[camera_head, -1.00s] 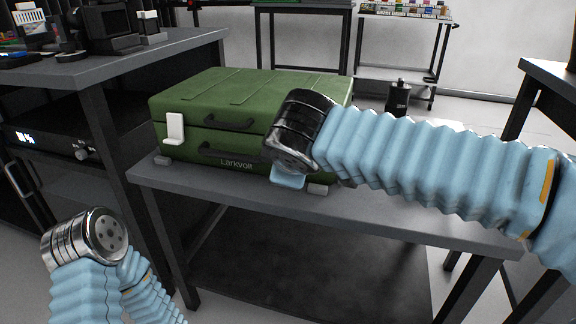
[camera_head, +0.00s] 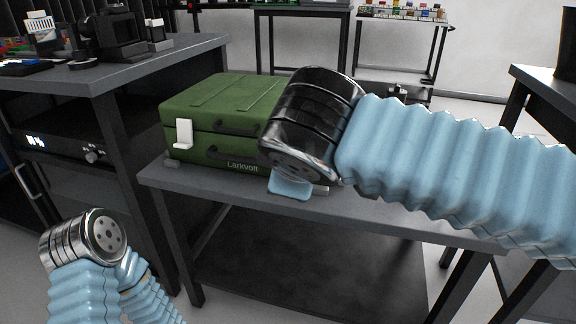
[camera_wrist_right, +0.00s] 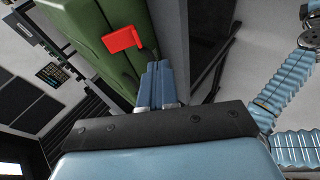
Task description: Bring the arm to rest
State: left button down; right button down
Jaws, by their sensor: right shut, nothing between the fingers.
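My right arm (camera_head: 450,165) in its blue sleeve reaches in from the right in the head view. Its dark, shiny joint covers the right part of the green case. My right gripper (camera_wrist_right: 158,85) shows in the wrist view, its two blue fingers shut together and empty. It points toward the green case (camera_wrist_right: 95,15) and looks close to its edge; I cannot tell whether it touches. My left arm (camera_head: 85,245) is folded at the lower left. Its gripper is not in view.
The closed green case (camera_head: 215,100) stands on a dark grey table (camera_head: 400,225). It has a white latch (camera_head: 184,134) in the head view and a red latch (camera_wrist_right: 122,39) in the wrist view. A bench (camera_head: 130,65) with equipment stands at left.

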jog(key=shift+s+r, duration=0.4)
jog(key=shift+s, duration=0.25)
